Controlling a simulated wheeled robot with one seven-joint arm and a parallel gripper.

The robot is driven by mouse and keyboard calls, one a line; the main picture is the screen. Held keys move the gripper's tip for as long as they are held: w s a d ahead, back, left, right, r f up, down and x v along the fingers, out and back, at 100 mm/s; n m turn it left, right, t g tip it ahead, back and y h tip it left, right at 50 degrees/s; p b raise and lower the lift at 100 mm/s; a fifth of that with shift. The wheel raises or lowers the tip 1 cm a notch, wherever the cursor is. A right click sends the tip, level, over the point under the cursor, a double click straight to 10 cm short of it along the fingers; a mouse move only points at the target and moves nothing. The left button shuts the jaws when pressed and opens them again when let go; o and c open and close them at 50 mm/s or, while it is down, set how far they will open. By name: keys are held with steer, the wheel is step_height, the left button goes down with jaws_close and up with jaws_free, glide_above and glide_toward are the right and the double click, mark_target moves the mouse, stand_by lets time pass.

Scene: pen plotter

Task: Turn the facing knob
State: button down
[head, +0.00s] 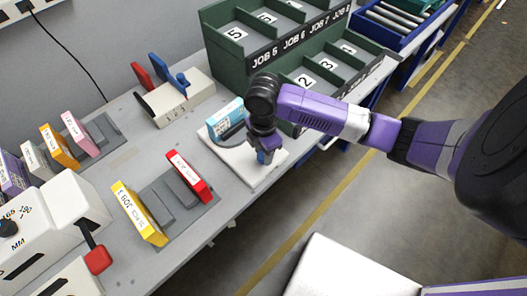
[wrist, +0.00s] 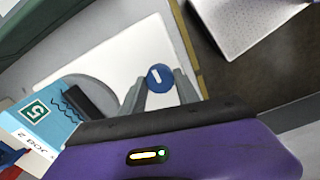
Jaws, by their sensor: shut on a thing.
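A round blue knob (wrist: 160,76) with a white bar mark shows in the wrist view, between the two grey fingers of my gripper (wrist: 161,88). The fingers are shut on it from both sides. The white bar lies tilted. In the head view my gripper (head: 265,147) points down over the right part of a white plate (head: 242,174), and its wrist hides most of the knob. A light-blue block labelled JOB 2 (wrist: 38,124) stands beside the grey round part at the left of the wrist view.
A green divided rack (head: 228,62) stands behind my gripper. A red block (head: 189,177) and a yellow block (head: 139,213) stand on a grey base at the front. White machines with a red-ended lever (head: 98,260) are at the left.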

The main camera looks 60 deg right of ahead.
steer(key=c, duration=0.9)
jaws_free()
steer(key=shift+r+b, duration=0.4)
steer(key=shift+r, duration=3.55)
steer(key=shift+w, duration=0.1)
